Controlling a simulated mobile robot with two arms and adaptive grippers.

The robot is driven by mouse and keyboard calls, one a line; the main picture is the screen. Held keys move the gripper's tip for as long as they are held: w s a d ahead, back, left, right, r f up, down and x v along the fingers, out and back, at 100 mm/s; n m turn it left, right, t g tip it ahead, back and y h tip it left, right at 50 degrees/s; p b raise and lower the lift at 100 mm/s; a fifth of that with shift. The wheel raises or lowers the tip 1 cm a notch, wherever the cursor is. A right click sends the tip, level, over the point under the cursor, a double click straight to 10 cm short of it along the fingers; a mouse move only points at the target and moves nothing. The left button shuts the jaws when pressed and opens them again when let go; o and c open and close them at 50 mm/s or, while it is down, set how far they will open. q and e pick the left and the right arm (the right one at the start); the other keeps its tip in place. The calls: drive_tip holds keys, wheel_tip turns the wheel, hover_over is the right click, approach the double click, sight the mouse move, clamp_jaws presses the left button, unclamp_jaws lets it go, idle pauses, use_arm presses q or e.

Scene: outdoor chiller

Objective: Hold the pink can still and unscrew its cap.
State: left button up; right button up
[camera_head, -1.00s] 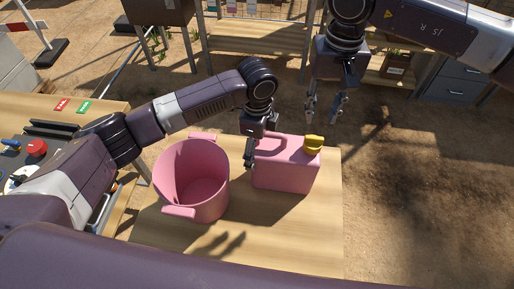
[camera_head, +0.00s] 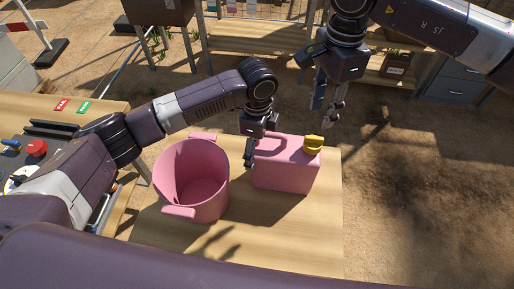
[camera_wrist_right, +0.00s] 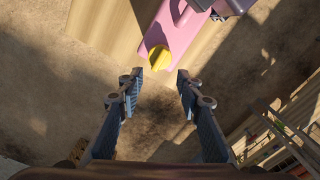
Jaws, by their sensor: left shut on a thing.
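The pink can (camera_head: 285,170) stands upright on the wooden table, with a yellow cap (camera_head: 313,144) on its right end. My left gripper (camera_head: 250,155) is shut on the pink can at its left end, near the handle; the contact is partly hidden. My right gripper (camera_head: 328,108) hangs in the air above and behind the cap, apart from it. In the right wrist view its two fingers (camera_wrist_right: 158,85) are spread and empty. The yellow cap (camera_wrist_right: 159,58) shows beyond the fingertips there, on the pink can (camera_wrist_right: 178,32).
A pink bucket (camera_head: 196,180) with two handles stands on the table (camera_head: 270,240) just left of the can. A control panel with a red button (camera_head: 37,148) is at the far left. Shelving (camera_head: 255,40) stands behind. The table's front right is clear.

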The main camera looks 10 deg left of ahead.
sight(315, 137)
drive_tip(key=shift+f+m, duration=1.4)
drive_tip(key=shift+f, duration=1.05)
drive_tip(key=shift+f+m, duration=1.4)
drive_tip(key=shift+f, duration=1)
clamp_jaws()
